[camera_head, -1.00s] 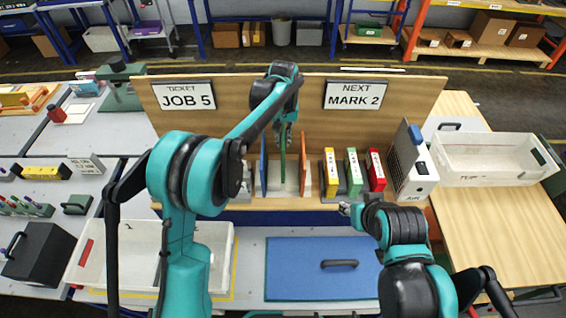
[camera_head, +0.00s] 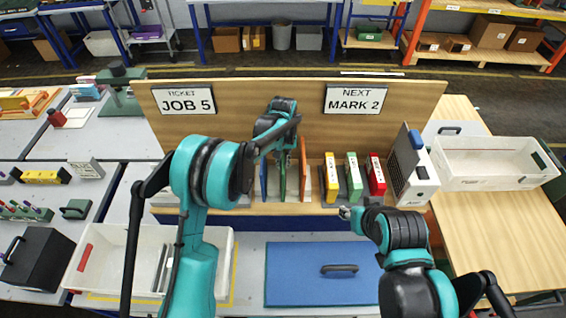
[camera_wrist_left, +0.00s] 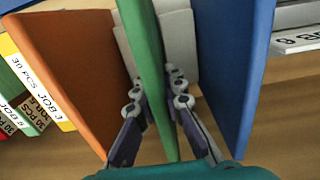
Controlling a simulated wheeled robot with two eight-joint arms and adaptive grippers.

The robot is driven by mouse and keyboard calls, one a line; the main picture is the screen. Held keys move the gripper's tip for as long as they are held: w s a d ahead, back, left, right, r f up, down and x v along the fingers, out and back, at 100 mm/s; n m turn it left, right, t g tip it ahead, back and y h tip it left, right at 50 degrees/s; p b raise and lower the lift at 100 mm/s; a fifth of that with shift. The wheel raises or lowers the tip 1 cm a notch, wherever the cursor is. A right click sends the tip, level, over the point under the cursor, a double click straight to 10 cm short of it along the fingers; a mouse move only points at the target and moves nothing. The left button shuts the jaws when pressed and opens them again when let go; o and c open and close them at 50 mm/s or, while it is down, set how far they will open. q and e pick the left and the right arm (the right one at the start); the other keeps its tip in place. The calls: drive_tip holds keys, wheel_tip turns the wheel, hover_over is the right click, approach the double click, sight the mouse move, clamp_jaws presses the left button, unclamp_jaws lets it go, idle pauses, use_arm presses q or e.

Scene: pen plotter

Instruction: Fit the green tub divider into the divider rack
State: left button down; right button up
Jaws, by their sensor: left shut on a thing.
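My left gripper (camera_wrist_left: 163,110) is shut on the green tub divider (camera_wrist_left: 146,50), with one finger on each side of it. In the head view the green divider (camera_head: 282,178) stands upright between the blue divider (camera_head: 264,180) and the orange divider (camera_head: 304,174) in the divider rack (camera_head: 292,189). In the left wrist view, gaps show between the green divider and both the blue (camera_wrist_left: 236,60) and orange (camera_wrist_left: 72,70) ones. Its lower edge is hidden, so I cannot tell whether it is seated. My right gripper (camera_head: 346,212) hangs before the shelf; its jaw state is unclear.
Yellow (camera_head: 331,178), green (camera_head: 353,176) and red (camera_head: 376,174) labelled binders stand right of the rack. A wooden back board (camera_head: 260,90) rises behind. A white tub (camera_head: 85,262) lies at front left, a blue panel (camera_head: 310,285) at front centre.

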use_arm(q)
drive_tip(key=shift+f, duration=0.2)
drive_tip(key=c, duration=1.6)
unclamp_jaws()
drive_tip(key=shift+r, duration=0.1)
